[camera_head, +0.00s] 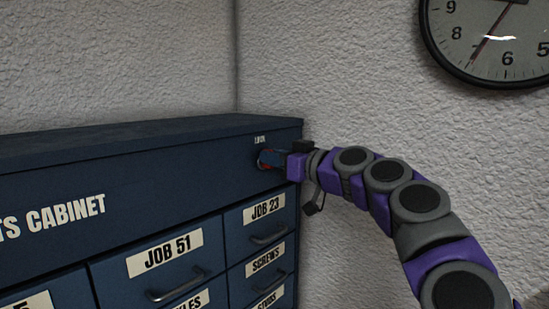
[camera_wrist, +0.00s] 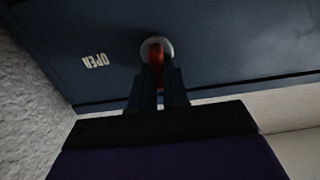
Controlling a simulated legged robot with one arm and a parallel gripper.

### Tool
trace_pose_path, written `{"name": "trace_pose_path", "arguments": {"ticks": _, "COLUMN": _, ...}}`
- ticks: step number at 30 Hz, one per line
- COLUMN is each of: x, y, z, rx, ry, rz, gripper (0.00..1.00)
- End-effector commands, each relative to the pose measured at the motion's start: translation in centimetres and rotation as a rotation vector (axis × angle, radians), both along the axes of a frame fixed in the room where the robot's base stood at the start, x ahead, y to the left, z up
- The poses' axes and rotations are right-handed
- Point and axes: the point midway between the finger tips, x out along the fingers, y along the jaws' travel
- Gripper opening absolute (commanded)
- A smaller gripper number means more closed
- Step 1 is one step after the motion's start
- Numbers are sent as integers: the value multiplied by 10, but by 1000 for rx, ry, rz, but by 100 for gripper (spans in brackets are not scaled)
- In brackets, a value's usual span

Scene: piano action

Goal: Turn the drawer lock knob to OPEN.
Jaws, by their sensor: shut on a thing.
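The drawer lock knob (camera_wrist: 155,50) is red on a round grey plate, on the top front panel of the blue cabinet (camera_head: 60,165). It also shows in the head view (camera_head: 264,160) near the panel's right end. My gripper (camera_wrist: 160,72) is shut on the knob, one dark finger on each side of it. In the head view my gripper (camera_head: 276,159) reaches the knob from the right. The word OPEN (camera_wrist: 95,60) is printed left of the knob in the wrist view and looks upside down there. The fingers hide part of the knob.
Below the panel are labelled drawers with handles, such as JOB 51 (camera_head: 165,254) and JOB 23 (camera_head: 266,208). A rough white wall (camera_head: 340,90) stands behind and right of the cabinet. A wall clock (camera_head: 490,40) hangs at the upper right.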

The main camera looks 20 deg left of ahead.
Motion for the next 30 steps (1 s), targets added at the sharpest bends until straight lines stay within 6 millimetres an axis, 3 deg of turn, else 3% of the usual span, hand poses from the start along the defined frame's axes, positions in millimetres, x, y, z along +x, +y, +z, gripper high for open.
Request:
{"name": "trace_pose_path", "arguments": {"ticks": 11, "x": 3, "y": -1, "z": -1, "rx": 33, "ry": 82, "rz": -3, "gripper": 0}}
{"name": "trace_pose_path", "arguments": {"ticks": 30, "x": 11, "y": -5, "z": -3, "rx": 248, "ry": 603, "rz": -4, "gripper": 0}}
